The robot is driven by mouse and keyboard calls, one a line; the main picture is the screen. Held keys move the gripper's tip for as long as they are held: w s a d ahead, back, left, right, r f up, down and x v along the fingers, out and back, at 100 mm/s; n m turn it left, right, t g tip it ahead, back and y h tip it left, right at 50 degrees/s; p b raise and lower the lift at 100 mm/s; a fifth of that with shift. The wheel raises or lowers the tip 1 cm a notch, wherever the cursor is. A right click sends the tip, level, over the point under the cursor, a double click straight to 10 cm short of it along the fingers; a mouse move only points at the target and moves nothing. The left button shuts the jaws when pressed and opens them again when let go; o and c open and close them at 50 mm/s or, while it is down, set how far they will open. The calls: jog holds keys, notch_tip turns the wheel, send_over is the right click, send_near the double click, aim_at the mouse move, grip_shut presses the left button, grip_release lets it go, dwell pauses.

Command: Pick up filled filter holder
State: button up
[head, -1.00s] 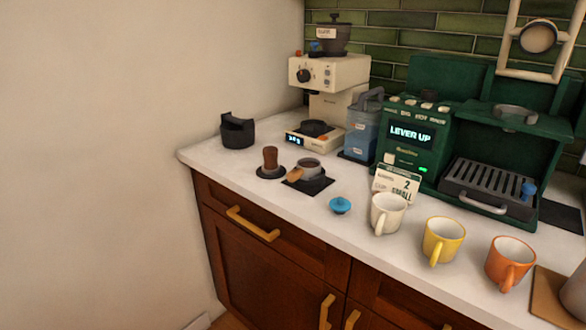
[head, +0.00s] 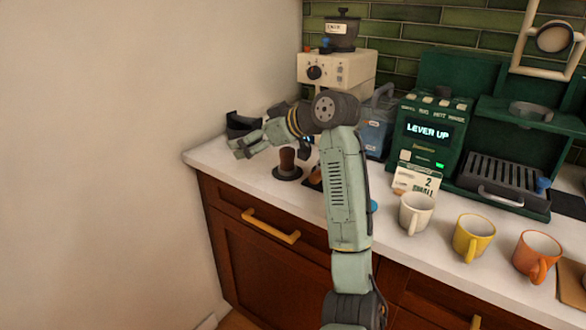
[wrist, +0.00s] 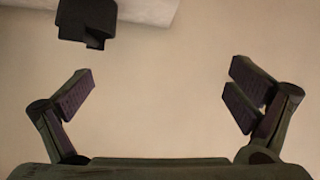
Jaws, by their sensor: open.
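The filter holder stood on a dark mat beside the tamper in the earlier head view. Now my arm hides most of it in the head view, and only a bit of its wooden handle (head: 312,180) shows behind the arm. Whether it is filled cannot be seen. My gripper (head: 243,148) is in the air left of the filter holder, in front of the black bin. In the wrist view my gripper (wrist: 160,92) is open, with its fingers wide apart and nothing between them. The filter holder is not in the wrist view.
A brown-handled tamper (head: 287,160) stands just below my wrist. The black bin (wrist: 88,20) is at the wrist view's top left. A grinder (head: 325,68), a green coffee machine (head: 425,150) and cups, including a white cup (head: 416,212), stand to the right.

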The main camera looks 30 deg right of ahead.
jog(key=shift+m+g+h, duration=0.3)
jog(key=shift+m+g, duration=0.3)
jog(key=shift+g, duration=0.2)
jog(key=s+d, duration=0.7)
jog(key=d, duration=0.1)
jog(key=s+d+f, duration=0.1)
jog(key=s+d, duration=0.3)
jog(key=shift+s+d, duration=0.15)
jog(key=shift+s, duration=0.15)
jog(key=s+d, duration=0.4)
jog(key=s, duration=0.3)
jog(key=shift+g, duration=0.3)
jog(key=p+x, duration=0.2)
jog(key=x, duration=0.2)
jog(key=shift+d+f, duration=0.1)
jog(key=shift+f, duration=0.3)
jog(key=shift+m, duration=0.3)
jog(key=p+x, duration=0.2)
jog(key=x, duration=0.2)
jog(key=shift+w+f, duration=0.1)
jog(key=shift+w, duration=0.35)
jog(key=shift+w+f, duration=0.35)
jog(key=shift+f, duration=0.05)
jog(key=shift+r, duration=0.1)
jog(key=c, duration=1.1)
